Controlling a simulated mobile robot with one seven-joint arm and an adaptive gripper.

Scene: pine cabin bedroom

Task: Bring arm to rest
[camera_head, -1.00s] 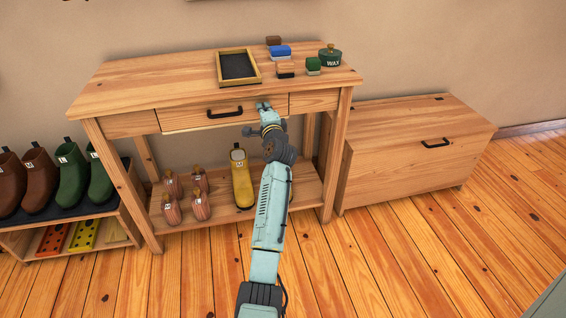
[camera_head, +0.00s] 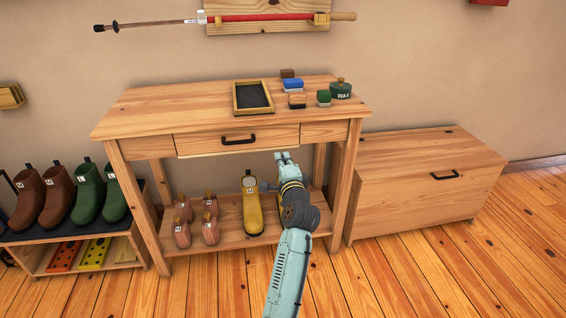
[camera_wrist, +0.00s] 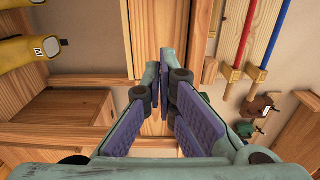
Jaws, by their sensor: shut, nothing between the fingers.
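My gripper (camera_head: 287,157) is shut and empty at the end of my raised arm. In the head view it shows just below the drawer front of the wooden table, to the right of the black drawer handle (camera_head: 238,139), and apart from it in the picture. The drawer (camera_head: 200,142) looks shut or nearly so. In the wrist view my gripper's purple-padded fingers (camera_wrist: 165,78) converge at their tips with nothing between them.
A wooden table (camera_head: 140,108) carries a tray (camera_head: 236,109), brushes and a green wax tin (camera_head: 340,90). Its lower shelf holds a yellow boot (camera_head: 252,210) close to my arm and several boot trees. A chest (camera_head: 400,200) stands right; a boot rack (camera_head: 35,262) left.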

